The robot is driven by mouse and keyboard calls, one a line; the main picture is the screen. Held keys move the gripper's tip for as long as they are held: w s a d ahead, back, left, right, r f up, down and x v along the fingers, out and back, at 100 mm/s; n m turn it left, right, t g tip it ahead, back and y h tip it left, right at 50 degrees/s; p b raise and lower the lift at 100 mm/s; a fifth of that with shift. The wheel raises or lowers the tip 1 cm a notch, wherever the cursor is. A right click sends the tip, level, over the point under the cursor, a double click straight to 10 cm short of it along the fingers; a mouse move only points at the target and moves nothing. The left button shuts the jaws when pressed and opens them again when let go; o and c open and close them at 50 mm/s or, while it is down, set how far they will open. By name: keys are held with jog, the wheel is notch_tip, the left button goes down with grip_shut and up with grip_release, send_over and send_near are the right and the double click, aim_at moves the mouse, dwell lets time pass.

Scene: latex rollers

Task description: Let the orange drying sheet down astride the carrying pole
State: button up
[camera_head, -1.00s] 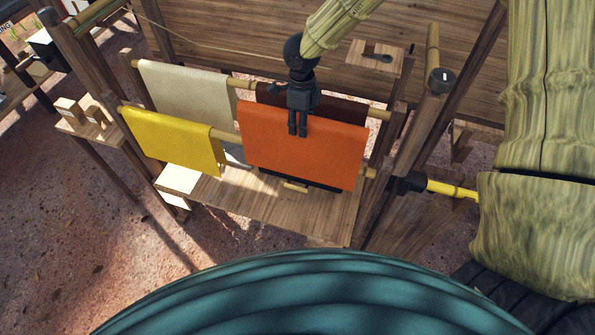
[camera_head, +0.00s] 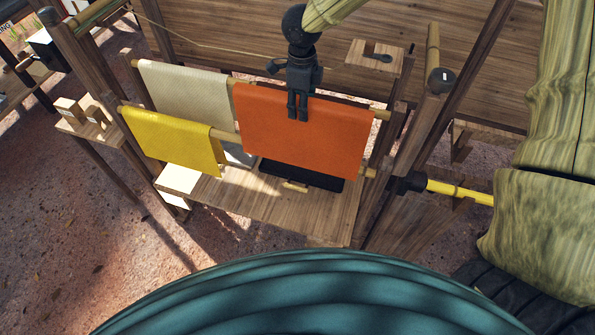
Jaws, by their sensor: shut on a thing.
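The orange drying sheet (camera_head: 270,125) hangs from my gripper (camera_head: 298,114), whose dark fingers are shut on its top edge near the middle. It hangs spread out in front of the rack, covering the right stretches of both poles. The front pole (camera_head: 228,136) shows at the sheet's left and as a stub at its lower right. The back pole (camera_head: 382,115) shows at its upper right. I cannot tell whether the sheet touches either pole, nor which is the carrying pole. The sheet's far side is hidden.
A yellow sheet (camera_head: 170,140) lies over the front pole's left part, and a cream sheet (camera_head: 190,95) over the back pole. Below are a wooden shelf (camera_head: 235,205) and a black flat thing (camera_head: 300,176). Wooden posts and a small shelf with a spoon-like tool (camera_head: 376,57) stand right.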

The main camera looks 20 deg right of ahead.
jog(key=shift+r, duration=3.55)
